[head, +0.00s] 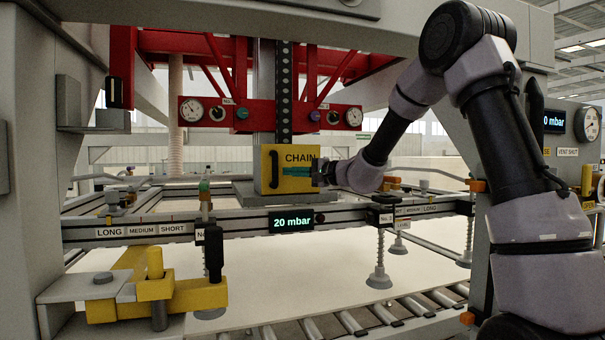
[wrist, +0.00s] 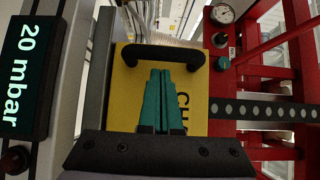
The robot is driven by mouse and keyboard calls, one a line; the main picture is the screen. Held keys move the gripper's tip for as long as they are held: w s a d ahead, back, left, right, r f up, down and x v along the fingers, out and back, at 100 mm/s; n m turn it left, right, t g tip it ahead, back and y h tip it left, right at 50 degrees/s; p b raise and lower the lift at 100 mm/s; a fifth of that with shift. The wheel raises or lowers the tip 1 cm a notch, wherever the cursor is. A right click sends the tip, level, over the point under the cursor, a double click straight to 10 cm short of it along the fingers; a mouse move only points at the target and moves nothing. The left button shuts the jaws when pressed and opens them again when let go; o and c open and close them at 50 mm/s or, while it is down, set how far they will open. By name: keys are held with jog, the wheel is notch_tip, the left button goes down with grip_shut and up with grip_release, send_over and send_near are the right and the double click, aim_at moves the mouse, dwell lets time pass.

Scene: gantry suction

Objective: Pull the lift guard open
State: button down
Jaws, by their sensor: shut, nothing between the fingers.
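The lift guard is a yellow panel (head: 300,185) marked CHAIN, at the middle of the head view, with a black bar handle (head: 274,168) on its left side. The panel (wrist: 195,115) fills the middle of the wrist view, and the handle (wrist: 163,52) crosses near its top there. My gripper (head: 286,171) reaches in from the right in front of the panel. Its teal fingers (wrist: 160,74) are shut together and empty. Their tips point at the handle and end just short of it in the wrist view. Whether they touch the panel is unclear. The guard looks closed.
A red frame with gauges (head: 192,109) stands behind and above the guard. A rail with a 20 mbar display (head: 293,221) runs below it. Suction cups (head: 379,277) hang over a pale sheet (head: 300,265). A yellow clamp-like bracket (head: 155,290) stands at the lower left.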

aim_at(270, 171)
jog(key=shift+x, duration=1.7)
jog(key=shift+s, duration=0.1)
jog(key=s+d+n+g+y, duration=0.2)
jog(key=s+d+n+g, duration=0.2)
jog(key=s+d+g, duration=0.2)
jog(key=shift+d+n+g+y, duration=0.3)
jog(key=shift+d, duration=0.4)
